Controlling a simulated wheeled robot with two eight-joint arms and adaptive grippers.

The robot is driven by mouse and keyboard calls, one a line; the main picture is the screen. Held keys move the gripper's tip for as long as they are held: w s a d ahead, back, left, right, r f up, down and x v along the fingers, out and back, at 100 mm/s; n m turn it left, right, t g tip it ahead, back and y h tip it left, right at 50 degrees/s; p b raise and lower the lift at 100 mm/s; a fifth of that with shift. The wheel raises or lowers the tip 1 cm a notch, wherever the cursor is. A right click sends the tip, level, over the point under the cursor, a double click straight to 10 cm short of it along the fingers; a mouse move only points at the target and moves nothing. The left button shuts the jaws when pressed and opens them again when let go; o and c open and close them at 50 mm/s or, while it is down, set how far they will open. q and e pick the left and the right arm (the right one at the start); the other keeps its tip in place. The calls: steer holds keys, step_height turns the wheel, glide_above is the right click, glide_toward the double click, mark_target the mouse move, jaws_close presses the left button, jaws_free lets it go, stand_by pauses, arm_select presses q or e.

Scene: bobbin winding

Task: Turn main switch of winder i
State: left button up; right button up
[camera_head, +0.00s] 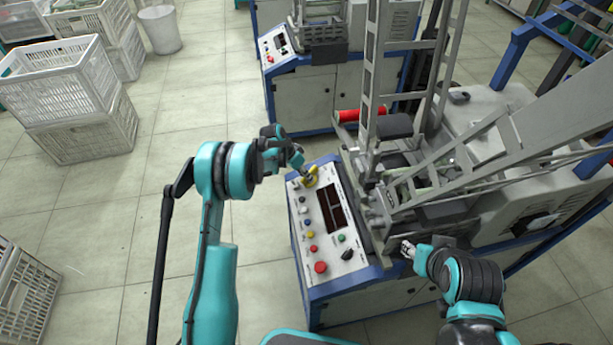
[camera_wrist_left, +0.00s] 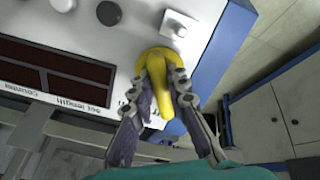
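The winder in front of me carries a white control panel (camera_head: 326,260) with a yellow main switch (camera_head: 311,177) at its far end. In the left wrist view the yellow switch (camera_wrist_left: 158,78) has a round base and a raised handle. My left gripper (camera_head: 302,168) is at the switch, and its two fingers (camera_wrist_left: 163,92) lie on either side of the handle, closed around it. The contact faces are partly hidden by the fingers. My right gripper (camera_head: 408,250) is beside the machine's frame, right of the panel; its fingers are too small to judge.
The panel also has a red button (camera_head: 320,267), a black knob (camera_head: 347,254) and dark displays (camera_head: 333,208). Metal frame arms (camera_head: 455,175) rise close to my right arm. White crates (camera_head: 75,85) stand at the left; the floor between is clear.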

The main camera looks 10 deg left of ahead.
arm_select(q)
steer(key=o, duration=0.4)
steer(key=shift+a+r, duration=0.1)
steer(key=v, duration=1.1)
steer(key=shift+a+r, duration=0.15)
steer(key=shift+r, duration=0.2)
